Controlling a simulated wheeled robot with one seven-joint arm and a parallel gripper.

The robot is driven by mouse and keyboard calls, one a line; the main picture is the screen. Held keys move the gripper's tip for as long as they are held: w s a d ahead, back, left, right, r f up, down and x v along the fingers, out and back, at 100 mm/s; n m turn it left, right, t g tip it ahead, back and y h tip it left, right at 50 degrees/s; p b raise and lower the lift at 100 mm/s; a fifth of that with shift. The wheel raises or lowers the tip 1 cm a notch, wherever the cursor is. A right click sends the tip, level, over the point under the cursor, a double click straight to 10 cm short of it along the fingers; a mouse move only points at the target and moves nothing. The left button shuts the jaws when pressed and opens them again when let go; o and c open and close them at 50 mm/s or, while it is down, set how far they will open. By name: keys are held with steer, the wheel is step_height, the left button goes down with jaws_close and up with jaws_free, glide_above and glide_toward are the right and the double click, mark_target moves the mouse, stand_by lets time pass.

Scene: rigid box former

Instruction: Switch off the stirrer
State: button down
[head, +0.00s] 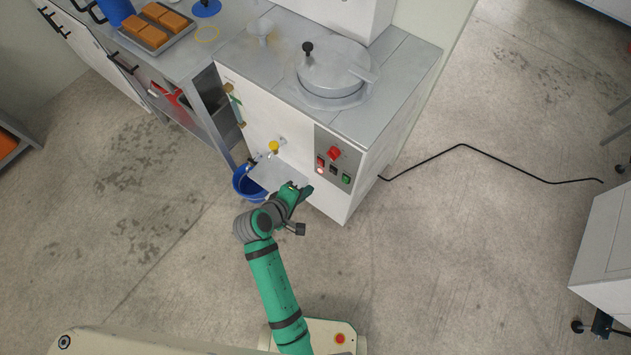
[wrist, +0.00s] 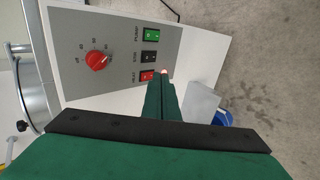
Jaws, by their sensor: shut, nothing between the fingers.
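A grey control panel (wrist: 110,50) on the white machine holds a red dial (wrist: 96,60) and a row of three rocker switches. The middle switch, the black one (wrist: 149,57), has a small label that seems to read STIR. A green switch (wrist: 151,35) is on one side of it and a red switch (wrist: 147,76) on the other. In the head view the black switch (head: 333,170) sits between the red and green ones. My gripper (wrist: 161,83) is shut and empty, its tips close to the red switch. Whether they touch the panel I cannot tell. The gripper (head: 298,188) also shows below the panel in the head view.
The machine's top carries a round lidded vessel (head: 330,75). A yellow-handled tap (head: 273,147) is on its front, with a blue bucket (head: 240,184) on the floor below. A bench with a tray (head: 150,42) stands at the left. A black cable (head: 430,158) crosses the floor.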

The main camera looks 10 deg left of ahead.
mark_target(334, 166)
steer(key=shift+w+d+f, duration=0.9)
steer(key=shift+w+f, duration=0.05)
steer(key=shift+w, duration=0.6)
steer(key=shift+w+d+f, duration=0.9)
steer(key=shift+w+d, duration=0.05)
steer(key=shift+w, duration=0.65)
steer(key=shift+w+d+f, duration=0.9)
steer(key=shift+w+f, duration=0.05)
steer(key=shift+w, duration=0.6)
steer(key=shift+w+d+r, duration=0.15)
steer(key=shift+w+d, duration=0.05)
steer(key=shift+w, duration=0.25)
steer(key=shift+d+r, duration=0.15)
steer(key=shift+r, duration=0.7)
